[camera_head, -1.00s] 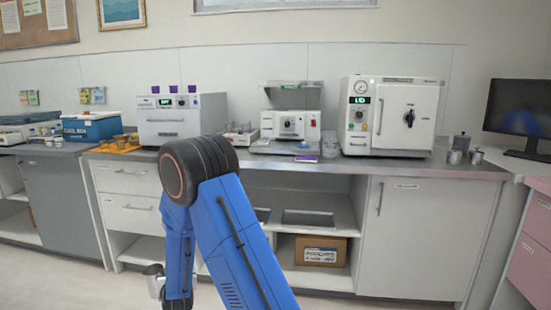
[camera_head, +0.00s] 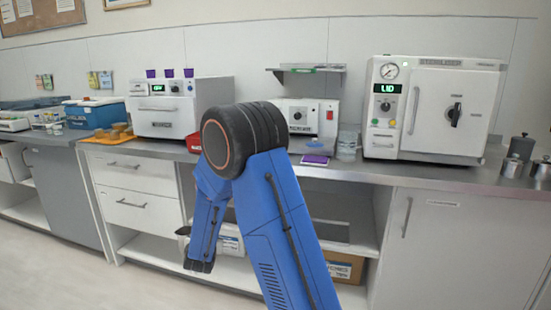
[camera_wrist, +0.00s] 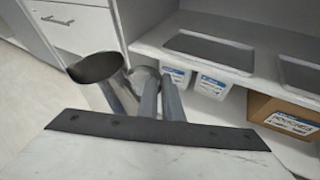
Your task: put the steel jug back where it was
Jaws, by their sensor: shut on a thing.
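The steel jug (camera_wrist: 122,96) is in the wrist view, left of centre, tilted, with its dark open mouth toward the upper left. My gripper (camera_wrist: 160,92) is shut on the jug at its right side, where the two grey fingers meet it; the exact contact is partly hidden. The jug is held in front of the open shelves, below the level of the steel worktop (camera_head: 400,172).
The worktop carries a white steriliser (camera_head: 435,110), a smaller white device (camera_head: 165,108) and a blue cool box (camera_head: 92,113). Below, shelves hold trays (camera_wrist: 210,50), white bins (camera_wrist: 210,86) and a cardboard box (camera_wrist: 285,115).

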